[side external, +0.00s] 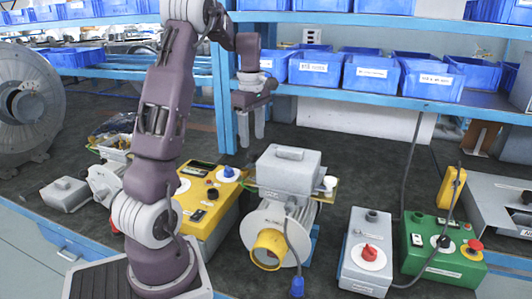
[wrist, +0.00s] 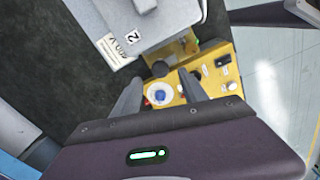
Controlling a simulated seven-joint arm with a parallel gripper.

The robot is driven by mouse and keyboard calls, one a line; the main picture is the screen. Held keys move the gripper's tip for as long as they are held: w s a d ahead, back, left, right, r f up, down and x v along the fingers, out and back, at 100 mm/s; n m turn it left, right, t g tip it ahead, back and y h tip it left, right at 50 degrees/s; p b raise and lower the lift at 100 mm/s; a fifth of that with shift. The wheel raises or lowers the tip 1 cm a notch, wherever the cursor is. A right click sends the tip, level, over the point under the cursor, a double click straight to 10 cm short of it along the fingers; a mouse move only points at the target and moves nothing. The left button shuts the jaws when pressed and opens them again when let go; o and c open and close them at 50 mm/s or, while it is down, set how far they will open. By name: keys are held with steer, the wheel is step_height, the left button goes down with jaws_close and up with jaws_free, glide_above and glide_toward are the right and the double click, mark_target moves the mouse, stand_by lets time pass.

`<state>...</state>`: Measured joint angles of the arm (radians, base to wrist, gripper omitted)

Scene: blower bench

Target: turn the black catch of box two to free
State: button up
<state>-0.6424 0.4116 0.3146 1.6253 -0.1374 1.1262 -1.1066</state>
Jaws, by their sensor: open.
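A grey lidded box (side external: 288,170) sits on top of the blower in the middle of the bench. My gripper (side external: 252,138) is open and empty, fingers pointing down, above and behind the grey box's left side. In the wrist view the gripper (wrist: 160,77) has its fingers apart over the yellow control box, touching nothing that I can see.
The yellow control box (side external: 203,212) with a blue knob stands left of the blower. A grey box with a red knob (side external: 367,254) and a green control box (side external: 438,250) stand right. Blue bins (side external: 371,76) fill the shelf behind. A cable hangs in front of the blower.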

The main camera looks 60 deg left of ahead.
step_height(320, 180, up, 3)
steer(key=shift+f, duration=0.15)
steer(key=s+d+r+m+t, duration=0.1)
steer(key=s+d+r+m, duration=0.1)
steer(key=d+m, duration=0.4)
steer(key=s+d+r+m+t, duration=0.1)
steer(key=d+m, duration=0.4)
steer(key=d, duration=0.7)
steer(key=s+d+r+m+t, duration=0.2)
steer(key=s+d+m, duration=0.3)
steer(key=d, duration=0.3)
steer(key=shift+d+r+m, duration=0.4)
steer(key=shift+r+m, duration=0.05)
steer(key=shift+m, duration=0.35)
steer(key=s+d+f+m+t, duration=0.1)
steer(key=s+d+f+m, duration=0.1)
steer(key=s+d+m, duration=0.2)
steer(key=shift+s+d+f+m+t, duration=0.3)
steer(key=shift+s+d+f+m, duration=0.1)
steer(key=shift+s+m, duration=0.8)
steer(key=shift+a, duration=0.1)
